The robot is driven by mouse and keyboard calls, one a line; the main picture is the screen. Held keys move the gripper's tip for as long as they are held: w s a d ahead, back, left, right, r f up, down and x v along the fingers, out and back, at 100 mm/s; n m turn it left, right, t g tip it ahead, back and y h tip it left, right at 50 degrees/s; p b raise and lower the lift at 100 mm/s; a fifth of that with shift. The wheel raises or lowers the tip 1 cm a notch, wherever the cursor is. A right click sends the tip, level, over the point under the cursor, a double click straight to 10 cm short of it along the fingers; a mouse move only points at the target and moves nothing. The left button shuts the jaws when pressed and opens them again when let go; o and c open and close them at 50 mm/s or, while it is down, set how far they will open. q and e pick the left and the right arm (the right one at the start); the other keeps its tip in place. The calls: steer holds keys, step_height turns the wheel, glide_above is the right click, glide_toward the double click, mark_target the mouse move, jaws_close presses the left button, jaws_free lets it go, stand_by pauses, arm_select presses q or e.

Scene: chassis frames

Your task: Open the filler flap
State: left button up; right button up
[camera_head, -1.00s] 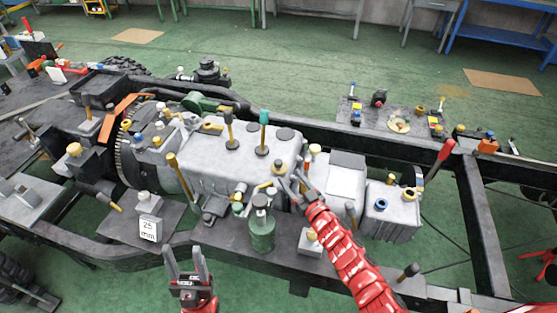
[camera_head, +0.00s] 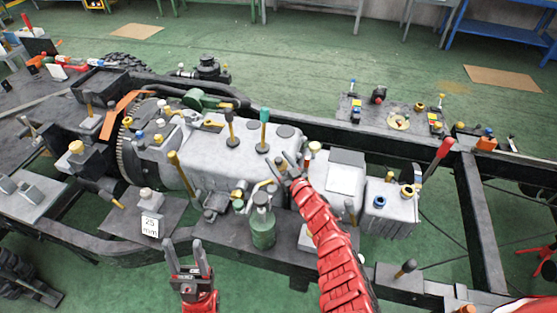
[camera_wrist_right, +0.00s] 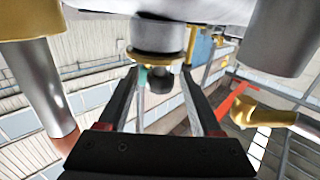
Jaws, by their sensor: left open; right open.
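I cannot tell for sure which part is the filler flap. In the head view, my right gripper (camera_head: 287,164) is open over the front right end of the grey gearbox housing (camera_head: 205,160), close to several small fittings. In the right wrist view, its two dark fingers (camera_wrist_right: 160,84) stand apart on either side of a small dark knob (camera_wrist_right: 160,80), below a grey cylinder (camera_wrist_right: 158,38) with a yellow rim. Whether the fingers touch the knob is unclear. My left gripper (camera_head: 185,252) is open and empty, upright in front of the frame rail.
A green bottle (camera_head: 262,228) stands just in front of my right gripper. A grey box (camera_head: 392,208) with openings and a red-handled lever (camera_head: 440,155) are to the right. Yellow and green-topped handles (camera_head: 264,130) rise from the housing. A "25 mm" block (camera_head: 150,225) sits at left.

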steer(key=shift+c, duration=0.3)
jaws_close()
steer(key=shift+w+r, duration=0.1)
steer(key=shift+r, duration=0.05)
stand_by(1.1)
